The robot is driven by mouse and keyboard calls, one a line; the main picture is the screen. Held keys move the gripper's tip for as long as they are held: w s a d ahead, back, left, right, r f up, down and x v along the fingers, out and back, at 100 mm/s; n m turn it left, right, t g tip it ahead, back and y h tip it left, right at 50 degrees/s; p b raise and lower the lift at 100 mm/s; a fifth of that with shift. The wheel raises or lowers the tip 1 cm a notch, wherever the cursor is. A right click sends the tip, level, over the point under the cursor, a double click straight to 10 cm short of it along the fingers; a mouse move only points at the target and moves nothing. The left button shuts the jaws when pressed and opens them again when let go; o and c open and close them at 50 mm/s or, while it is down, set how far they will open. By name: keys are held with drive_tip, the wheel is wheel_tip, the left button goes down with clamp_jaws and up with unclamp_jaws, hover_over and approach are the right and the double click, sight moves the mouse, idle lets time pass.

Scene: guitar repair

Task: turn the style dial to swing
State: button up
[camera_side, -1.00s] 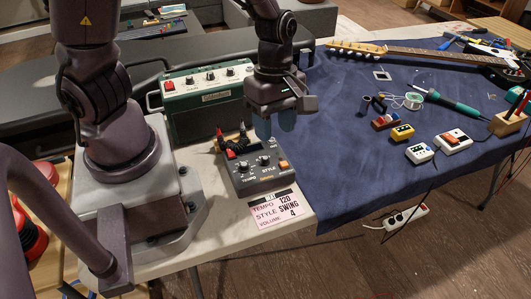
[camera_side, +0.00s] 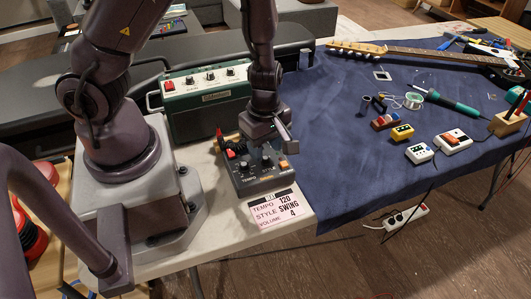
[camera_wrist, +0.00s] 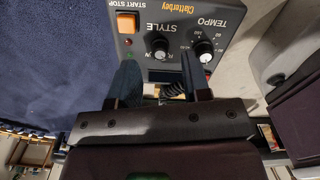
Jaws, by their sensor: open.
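The grey rhythm box (camera_side: 262,178) sits on the pale table end, with its label card (camera_side: 277,208) in front reading tempo 120, style swing, volume 4. In the wrist view the black style dial (camera_wrist: 160,46) has a white pointer line and small printed marks around it. The tempo dial (camera_wrist: 203,50) is beside it to the right. My gripper (camera_wrist: 160,75) is open, its two fingers apart on either side of the style dial's near side and empty. In the side view my gripper (camera_side: 266,148) hides part of the box top. I cannot tell whether the fingers touch the dial.
An orange start/stop button (camera_wrist: 126,22) is close to the style dial. A green amplifier (camera_side: 207,98) stands behind the box. Pedals (camera_side: 402,132) and a guitar (camera_side: 430,54) lie on the blue cloth (camera_side: 345,165).

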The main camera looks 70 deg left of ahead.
sight(265, 160)
drive_tip(key=shift+f, duration=1.35)
clamp_jaws()
drive_tip(key=shift+m, duration=2.8)
